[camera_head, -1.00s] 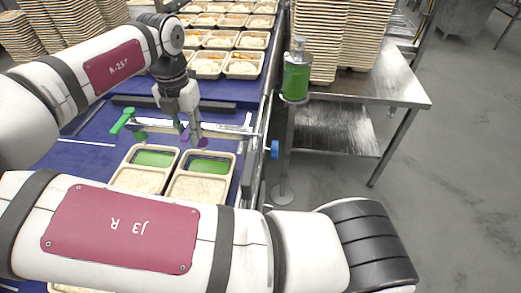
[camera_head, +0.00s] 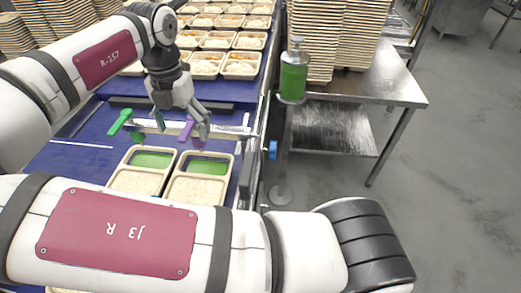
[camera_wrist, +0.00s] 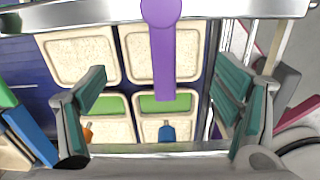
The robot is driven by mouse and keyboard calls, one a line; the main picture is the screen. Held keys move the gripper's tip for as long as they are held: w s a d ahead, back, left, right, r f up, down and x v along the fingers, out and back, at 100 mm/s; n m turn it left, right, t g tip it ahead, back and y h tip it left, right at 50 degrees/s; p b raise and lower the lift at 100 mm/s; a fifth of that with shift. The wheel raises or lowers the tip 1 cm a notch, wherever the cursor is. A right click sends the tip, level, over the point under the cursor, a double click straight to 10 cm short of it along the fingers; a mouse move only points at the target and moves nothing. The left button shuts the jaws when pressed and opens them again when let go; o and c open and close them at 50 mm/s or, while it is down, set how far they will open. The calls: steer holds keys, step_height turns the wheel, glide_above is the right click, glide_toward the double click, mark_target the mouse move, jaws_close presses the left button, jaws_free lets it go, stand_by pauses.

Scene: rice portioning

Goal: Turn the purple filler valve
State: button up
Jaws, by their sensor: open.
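The purple filler valve handle (camera_head: 186,130) sits on the metal filler bar (camera_head: 228,131) above the trays in the head view. In the wrist view the purple handle (camera_wrist: 164,60) has a round end at the top and a straight lever pointing down the picture. My gripper (camera_head: 181,124) is open at the bar, with its fingers at either side of the purple handle. In the wrist view my gripper (camera_wrist: 160,88) has its two green-padded fingers wide apart, with the lever between them and clear gaps on both sides.
A green handle (camera_head: 120,122) is on the bar to the left. Two trays (camera_head: 231,170) with rice and green filling stand below on the blue conveyor (camera_head: 75,160). A blue knob (camera_head: 272,150) is at the conveyor's right side. A steel table (camera_head: 395,85) stands at right.

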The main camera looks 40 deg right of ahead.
steer(key=shift+r, duration=3.1)
